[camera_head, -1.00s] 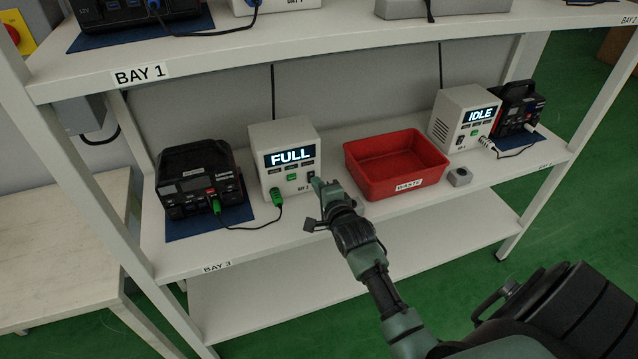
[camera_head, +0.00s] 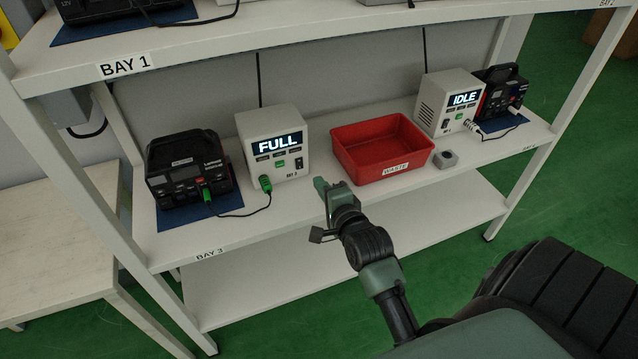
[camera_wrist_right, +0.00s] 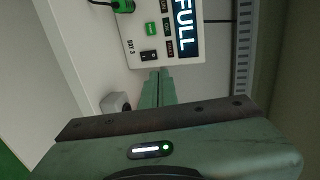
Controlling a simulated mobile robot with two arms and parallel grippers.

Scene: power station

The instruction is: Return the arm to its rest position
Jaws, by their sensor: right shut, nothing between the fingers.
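The white charger reading FULL (camera_head: 273,145) stands on the middle shelf. It also shows, turned sideways, in the right wrist view (camera_wrist_right: 150,35). A green plug and cable lead from it to a black power station (camera_head: 188,172) on a blue mat. My left gripper is in neither current view.
The middle shelf (camera_head: 225,237) carries a red bin labelled WASTE (camera_head: 383,148), a small grey block (camera_head: 446,159), a charger reading IDLE (camera_head: 450,103) and another power station (camera_head: 502,92). The upper shelf (camera_head: 290,42) overhangs. A pale table (camera_head: 50,230) stands at left. Green floor is open at right.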

